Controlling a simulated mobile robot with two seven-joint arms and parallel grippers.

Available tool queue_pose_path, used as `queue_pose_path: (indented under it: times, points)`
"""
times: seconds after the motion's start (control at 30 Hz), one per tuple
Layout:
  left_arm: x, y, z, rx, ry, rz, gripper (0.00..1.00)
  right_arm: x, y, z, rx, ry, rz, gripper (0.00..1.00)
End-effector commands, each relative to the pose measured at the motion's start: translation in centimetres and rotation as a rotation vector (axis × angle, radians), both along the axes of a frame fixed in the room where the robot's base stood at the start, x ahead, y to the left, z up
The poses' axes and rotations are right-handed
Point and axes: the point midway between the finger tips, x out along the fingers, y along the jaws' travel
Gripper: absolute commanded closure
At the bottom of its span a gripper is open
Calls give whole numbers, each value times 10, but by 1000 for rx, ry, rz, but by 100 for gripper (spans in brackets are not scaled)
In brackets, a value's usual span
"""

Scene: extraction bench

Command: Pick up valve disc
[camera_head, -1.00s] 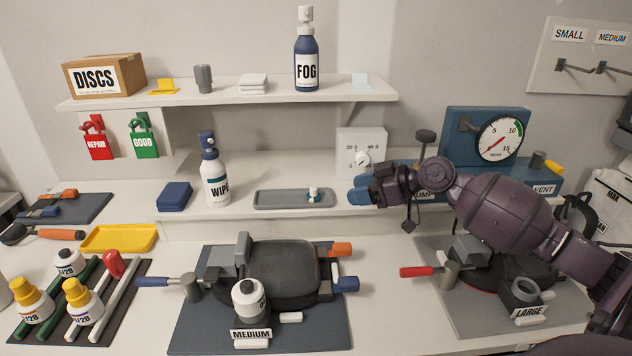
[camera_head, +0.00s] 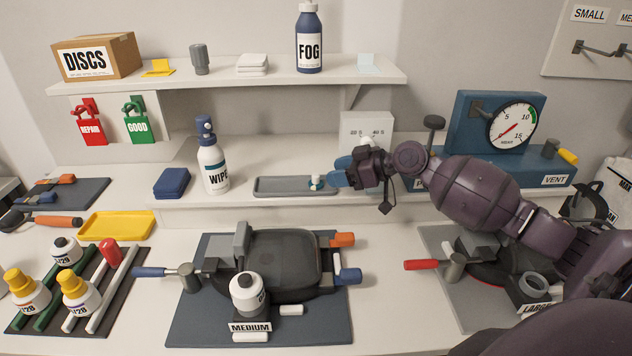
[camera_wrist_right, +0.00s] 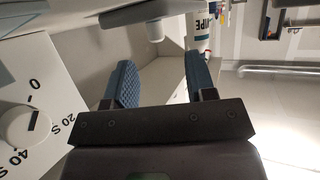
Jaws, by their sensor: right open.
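The valve disc, a small white piece with a teal band (camera_head: 316,183), sits on the shallow grey tray (camera_head: 275,187) on the lower shelf. My right gripper (camera_head: 342,172) reaches in from the right with its blue fingers at the tray's right end, just right of the disc and apart from it. In the right wrist view the gripper (camera_wrist_right: 158,72) has its two blue padded fingers spread with nothing between them. A white rounded piece (camera_wrist_right: 154,30), probably the disc, shows beyond the fingertips. My left gripper is not in view.
The WIPE bottle (camera_head: 213,165) and a blue pad (camera_head: 172,183) stand left of the tray. A white dial box (camera_head: 366,130) is behind my gripper. The FOG bottle (camera_head: 309,45) stands on the upper shelf. The MEDIUM fixture (camera_head: 280,263) is below in front.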

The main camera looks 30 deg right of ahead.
Motion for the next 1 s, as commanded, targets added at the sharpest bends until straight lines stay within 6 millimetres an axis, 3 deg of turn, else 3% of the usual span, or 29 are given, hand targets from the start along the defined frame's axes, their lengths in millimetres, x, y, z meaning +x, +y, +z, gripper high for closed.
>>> queue_pose_path:
  times: [0.3, 0.67, 1.0]
  points:
    - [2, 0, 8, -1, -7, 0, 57, 31, 18, -16, 1, -1, 1, 49]
    - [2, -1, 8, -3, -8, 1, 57, 38, 23, -21, 0, 0, 1, 49]
    - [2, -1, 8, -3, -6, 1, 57, 38, 23, -21, 0, 0, 1, 98]
